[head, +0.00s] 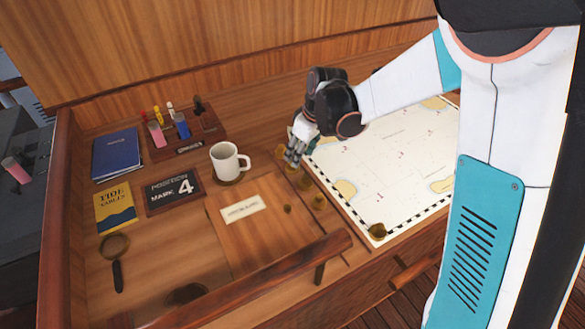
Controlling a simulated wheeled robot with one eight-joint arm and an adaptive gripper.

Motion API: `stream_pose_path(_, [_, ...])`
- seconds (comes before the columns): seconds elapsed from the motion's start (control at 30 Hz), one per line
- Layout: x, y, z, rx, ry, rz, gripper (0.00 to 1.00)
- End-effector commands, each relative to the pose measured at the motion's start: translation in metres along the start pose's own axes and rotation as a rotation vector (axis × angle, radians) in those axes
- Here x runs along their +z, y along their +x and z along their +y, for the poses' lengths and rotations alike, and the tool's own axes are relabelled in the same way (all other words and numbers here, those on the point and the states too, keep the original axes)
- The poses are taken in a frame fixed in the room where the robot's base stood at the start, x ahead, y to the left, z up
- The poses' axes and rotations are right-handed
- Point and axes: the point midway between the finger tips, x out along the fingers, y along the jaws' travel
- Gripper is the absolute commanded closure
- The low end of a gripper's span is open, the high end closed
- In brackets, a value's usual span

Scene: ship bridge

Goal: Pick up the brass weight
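Several small brass-coloured pieces show in the head view. One brass weight (377,230) sits on the near left corner of the chart (385,165). Other small brass pieces stand along the chart's left edge, one (305,183) just below my gripper in the picture and another (319,201) nearer the front. My gripper (291,160) points down at the chart's far left edge, close to these pieces. Its fingers are small and dark here, and I cannot tell whether they are open or hold anything. They partly hide what is behind them.
A white mug (228,160) stands left of my gripper. A pen rack (190,140), a blue book (117,154), a yellow tide tables book (115,207), a dark plaque (174,190) and a magnifying glass (115,250) are further left. A wooden rail (270,275) runs along the front.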

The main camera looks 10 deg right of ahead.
Motion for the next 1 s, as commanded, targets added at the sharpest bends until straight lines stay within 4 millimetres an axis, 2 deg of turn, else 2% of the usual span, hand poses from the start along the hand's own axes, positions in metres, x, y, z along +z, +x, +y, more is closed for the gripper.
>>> stream_pose_path(0.17, [-0.004, 0.015, -0.002, 0.000, -0.001, 0.000, 0.54])
stream_pose_path(0.4, [-0.007, 0.049, -0.004, 0.000, -0.001, 0.000, 0.54])
stream_pose_path(0.67, [-0.007, 0.051, -0.004, 0.000, 0.000, 0.000, 0.54])
stream_pose_path(0.87, [-0.007, 0.051, -0.004, 0.000, 0.000, 0.000, 0.96])
stream_pose_path(1.0, [-0.007, 0.051, -0.004, 0.000, 0.000, 0.000, 0.97])
